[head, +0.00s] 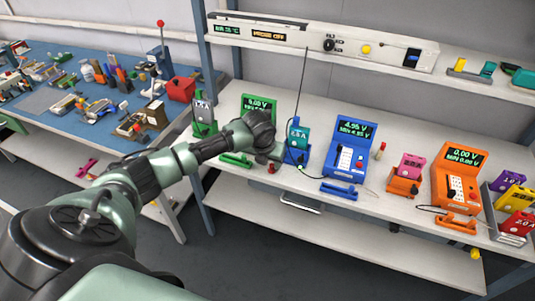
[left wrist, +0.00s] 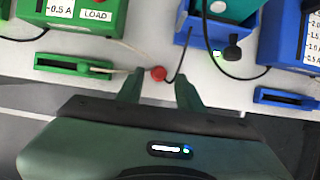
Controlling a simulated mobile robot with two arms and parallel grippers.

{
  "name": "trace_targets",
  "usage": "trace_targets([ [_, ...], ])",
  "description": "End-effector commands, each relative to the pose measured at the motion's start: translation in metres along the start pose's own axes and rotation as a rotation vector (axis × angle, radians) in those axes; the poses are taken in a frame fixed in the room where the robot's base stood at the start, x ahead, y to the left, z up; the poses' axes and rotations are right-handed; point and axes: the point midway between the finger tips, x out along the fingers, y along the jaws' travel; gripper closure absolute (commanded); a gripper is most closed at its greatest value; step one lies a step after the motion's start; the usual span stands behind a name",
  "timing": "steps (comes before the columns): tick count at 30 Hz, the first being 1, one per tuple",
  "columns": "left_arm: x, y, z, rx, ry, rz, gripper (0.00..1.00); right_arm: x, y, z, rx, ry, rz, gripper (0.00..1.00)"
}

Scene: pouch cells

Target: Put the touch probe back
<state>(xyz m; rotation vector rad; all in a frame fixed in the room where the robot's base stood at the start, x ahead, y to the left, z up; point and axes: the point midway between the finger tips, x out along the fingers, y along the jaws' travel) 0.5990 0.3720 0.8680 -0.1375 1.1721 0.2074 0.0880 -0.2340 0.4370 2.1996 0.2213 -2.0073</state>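My left gripper (head: 268,159) reaches over the front of the bench, between the green meter and the blue meter. My right gripper is out of view.
The green meter (head: 259,105), blue meter (head: 349,150) and orange meter (head: 457,177) stand along the bench, with a green cradle (head: 236,159), blue cradle (head: 339,190) and orange cradle (head: 459,220) in front. A thin black cable (head: 301,85) runs down from the shelf, whose display reads "PROBE OFF".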

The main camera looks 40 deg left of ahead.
Motion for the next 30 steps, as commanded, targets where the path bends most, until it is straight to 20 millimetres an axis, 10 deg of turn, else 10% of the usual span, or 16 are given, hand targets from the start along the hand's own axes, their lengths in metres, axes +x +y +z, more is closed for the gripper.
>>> trace_targets([
  [12, -0.082, 0.0, 0.001, 0.0, -0.002, 0.0, 0.63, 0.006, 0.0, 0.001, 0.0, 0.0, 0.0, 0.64],
  [25, -0.094, 0.0, 0.0, -0.001, 0.0, 0.0, 0.63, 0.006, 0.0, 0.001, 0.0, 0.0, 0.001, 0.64],
  [30, -0.094, 0.0, 0.0, -0.001, 0.0, 0.0, 1.0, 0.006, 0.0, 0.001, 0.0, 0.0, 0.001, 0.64],
])
